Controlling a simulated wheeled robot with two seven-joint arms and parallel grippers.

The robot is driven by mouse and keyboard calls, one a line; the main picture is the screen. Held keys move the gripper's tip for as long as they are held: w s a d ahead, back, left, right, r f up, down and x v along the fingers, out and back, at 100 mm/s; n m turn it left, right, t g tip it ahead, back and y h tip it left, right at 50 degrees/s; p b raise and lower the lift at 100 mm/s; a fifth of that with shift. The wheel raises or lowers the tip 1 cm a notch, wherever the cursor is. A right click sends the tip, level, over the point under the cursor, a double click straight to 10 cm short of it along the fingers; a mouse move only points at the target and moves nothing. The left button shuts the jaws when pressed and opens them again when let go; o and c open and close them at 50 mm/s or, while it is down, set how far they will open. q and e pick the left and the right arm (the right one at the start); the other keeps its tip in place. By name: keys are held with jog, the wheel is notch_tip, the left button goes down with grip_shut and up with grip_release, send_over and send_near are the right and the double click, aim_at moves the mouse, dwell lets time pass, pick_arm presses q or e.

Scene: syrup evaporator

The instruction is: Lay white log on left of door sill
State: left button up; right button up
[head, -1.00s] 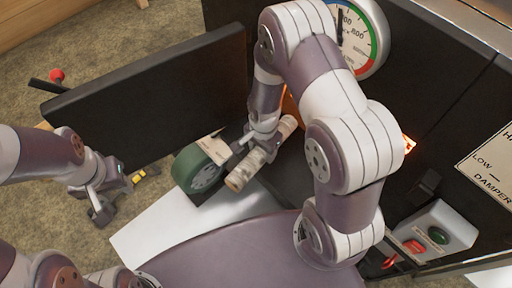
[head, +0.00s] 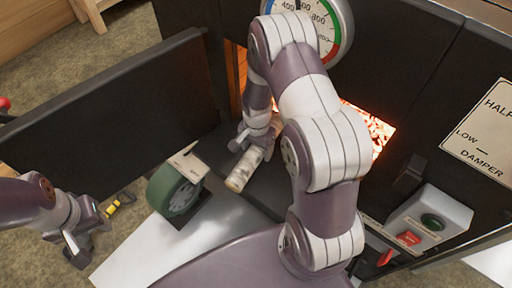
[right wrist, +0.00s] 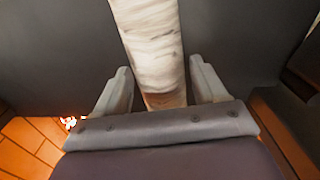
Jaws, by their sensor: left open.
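The white log (head: 243,172), pale with birch-like bark, is at the left part of the dark door sill (head: 272,192), in front of the glowing firebox opening (head: 375,130). Its near end points toward me; I cannot tell whether it touches the sill. In the right wrist view the log (right wrist: 152,45) runs between the two fingers (right wrist: 160,92). My left gripper (head: 78,252) is open and empty at the lower left, away from the log.
The black firebox door (head: 110,115) stands swung open at left. A green round device (head: 173,192) with a tag sits just left of the sill. A gauge (head: 318,25), a damper sign (head: 485,130) and a button box (head: 430,222) are on the front.

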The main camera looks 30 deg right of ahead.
jog(key=shift+o, duration=0.7)
notch_tip(320, 180, up, 8)
jog(key=shift+f+p, duration=0.2)
jog(key=shift+p, duration=0.85)
